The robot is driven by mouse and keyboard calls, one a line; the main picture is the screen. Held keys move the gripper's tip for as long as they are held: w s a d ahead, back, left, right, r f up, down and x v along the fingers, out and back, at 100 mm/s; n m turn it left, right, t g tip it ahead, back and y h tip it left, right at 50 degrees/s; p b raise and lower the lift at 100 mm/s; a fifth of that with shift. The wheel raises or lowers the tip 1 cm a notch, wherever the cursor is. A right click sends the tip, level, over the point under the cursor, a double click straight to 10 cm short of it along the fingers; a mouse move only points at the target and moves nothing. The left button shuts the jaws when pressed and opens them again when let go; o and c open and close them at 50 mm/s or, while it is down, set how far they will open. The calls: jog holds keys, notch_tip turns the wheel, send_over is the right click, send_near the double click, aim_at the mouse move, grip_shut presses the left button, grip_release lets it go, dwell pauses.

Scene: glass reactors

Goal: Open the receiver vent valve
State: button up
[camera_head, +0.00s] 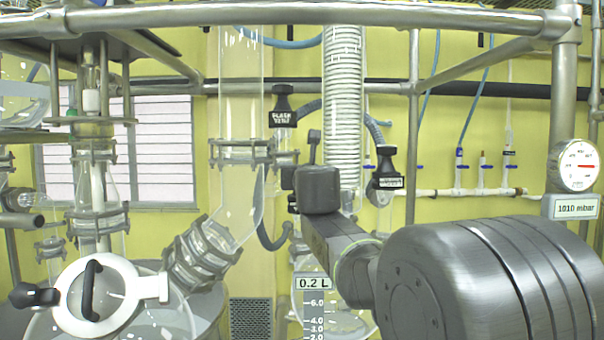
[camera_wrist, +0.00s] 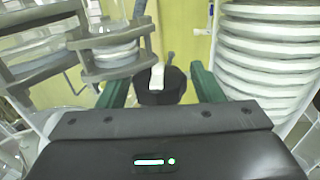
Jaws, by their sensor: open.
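A black knob with a white bar on it (camera_wrist: 150,97) is between the two green fingers of my gripper (camera_wrist: 161,76) in the wrist view. The fingers are open, with a gap on each side of the knob. No label shows on this knob there, so I cannot tell which valve it is. In the head view, a black valve cap with a label that seems to read "FLASK VENT" (camera_head: 283,106) stands left of the ribbed hose. Another labelled black valve cap (camera_head: 387,170) is to its right; its label is too small to read. My wrist hides the fingers in the head view.
A flanged glass column (camera_head: 240,110) is close on the left. A metal frame bar (camera_head: 300,13) crosses overhead. A pressure gauge (camera_head: 576,165) reads 1010 mbar below.

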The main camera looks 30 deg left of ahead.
jog(key=m+t+h+p, duration=0.1)
jog(key=m+h, duration=0.1)
jog(key=m+t+h+p, duration=0.1)
jog(key=m+h, duration=0.1)
jog(key=h, duration=0.1)
jog(key=shift+a+r+t+h, duration=0.1)
jog(key=shift+r+t+h, duration=0.05)
jog(key=shift+t+h, duration=0.2)
jog(key=shift+m+t+h+p, duration=0.25)
jog(key=shift+m+h+p, duration=0.35)
jog(key=shift+h, duration=0.25)
jog(key=c, duration=0.8)
jog(key=shift+o, duration=0.2)
jog(key=shift+d+f+n+y+b, duration=0.25)
jog(key=shift+n+y+b, duration=0.15)
jog(key=shift+y+b, duration=0.15)
jog(key=n+g+y+b, duration=0.1)
jog(key=n+y, duration=0.1)
jog(key=y, duration=0.2)
jog(key=shift+n+g+b, duration=0.3)
jog(key=shift+g+b, duration=0.05)
jog(key=shift+g, duration=0.05)
jog(key=n+g+y+b, duration=0.1)
jog(key=n+g+y, duration=0.1)
jog(key=y, duration=0.1)
jog(key=shift+w+n, duration=0.1)
jog(key=shift+n, duration=0.2)
jog(key=shift+a+r+n+g+y, duration=0.1)
jog(key=shift+r+n+g+y, duration=0.05)
jog(key=shift+n+g+y, duration=1.2)
